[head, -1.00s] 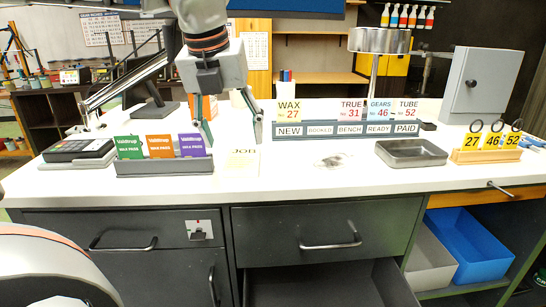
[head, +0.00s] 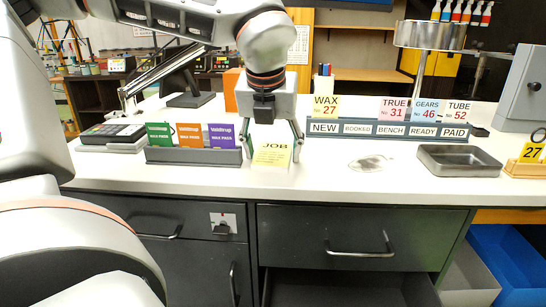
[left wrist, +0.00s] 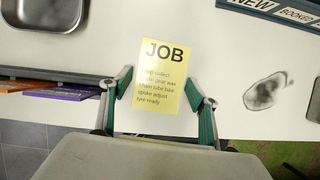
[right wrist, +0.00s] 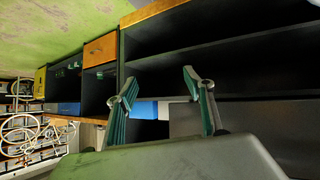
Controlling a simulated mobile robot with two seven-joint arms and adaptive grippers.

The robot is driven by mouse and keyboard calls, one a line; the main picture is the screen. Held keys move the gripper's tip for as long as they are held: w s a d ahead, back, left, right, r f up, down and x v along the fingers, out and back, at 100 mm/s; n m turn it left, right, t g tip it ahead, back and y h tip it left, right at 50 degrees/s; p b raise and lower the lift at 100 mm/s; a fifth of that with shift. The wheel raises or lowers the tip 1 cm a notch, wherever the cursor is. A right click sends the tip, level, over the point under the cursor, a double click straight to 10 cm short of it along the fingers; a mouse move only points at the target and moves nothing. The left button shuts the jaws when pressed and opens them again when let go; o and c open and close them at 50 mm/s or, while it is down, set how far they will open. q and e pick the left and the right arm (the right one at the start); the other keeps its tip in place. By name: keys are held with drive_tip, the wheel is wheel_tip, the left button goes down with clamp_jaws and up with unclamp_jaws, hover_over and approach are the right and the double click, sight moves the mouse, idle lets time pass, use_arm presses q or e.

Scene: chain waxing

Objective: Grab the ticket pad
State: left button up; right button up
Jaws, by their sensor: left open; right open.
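The ticket pad is a yellow pad marked JOB (head: 272,156) on the white bench top, right of the wax pass rack. It also shows in the left wrist view (left wrist: 165,62). My left gripper (head: 270,147) is open and points down over the pad, one finger on each side. In the left wrist view my left gripper (left wrist: 160,90) has gaps between its fingers and the pad edges. My right gripper (right wrist: 160,88) is open and empty, away from the bench top, facing dark shelving.
The wax pass rack (head: 194,156) stands close left of the pad. A smudge (head: 368,163) marks otherwise clear bench right of the pad. A drawer below is open.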

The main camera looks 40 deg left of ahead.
use_arm(q)
drive_tip(key=c, duration=0.9)
use_arm(e)
drive_tip(key=shift+w+d+r, duration=0.15)
drive_tip(key=shift+w, duration=0.15)
